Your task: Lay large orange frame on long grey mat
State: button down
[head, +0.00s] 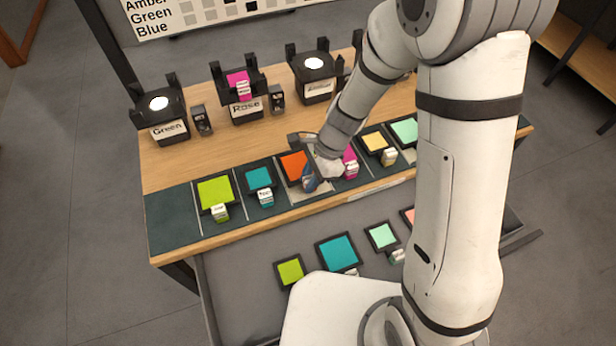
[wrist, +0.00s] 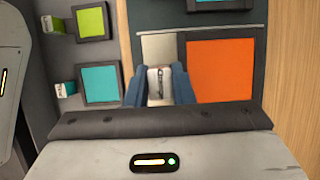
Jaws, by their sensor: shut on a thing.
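The large orange frame (head: 292,163) is at the dark green strip on the wooden table in the head view. It has a dark border and an orange sheet, and it fills the right middle of the wrist view (wrist: 220,70). My gripper (head: 316,180) is at its near side, with blue fingers shut on its pale labelled tab (wrist: 157,84). I cannot tell whether the frame is lifted off the strip. The long grey mat (head: 235,280) lies in front of the table, lower down, and bears several coloured frames; part is hidden by my arm.
On the strip, a lime frame (head: 214,191) and a teal frame (head: 258,178) lie left of the orange one; pink, amber and mint frames lie right. Black lamps, including Green (head: 165,115) and Rose (head: 243,98), stand behind. The mat's left end looks bare.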

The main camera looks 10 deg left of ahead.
jog(key=shift+f, duration=0.45)
jog(key=c, duration=1.2)
grip_release()
jog(key=shift+o, duration=0.2)
jog(key=shift+w+d+r+p, duration=0.1)
jog(key=shift+w+r+p, duration=0.05)
jog(key=shift+r+p, duration=0.35)
jog(key=s+a+r+p+v, duration=0.1)
jog(key=a+p+v, duration=0.1)
jog(key=p+v, duration=1)
jog(key=shift+s+v, duration=0.2)
jog(key=shift+v, duration=0.9)
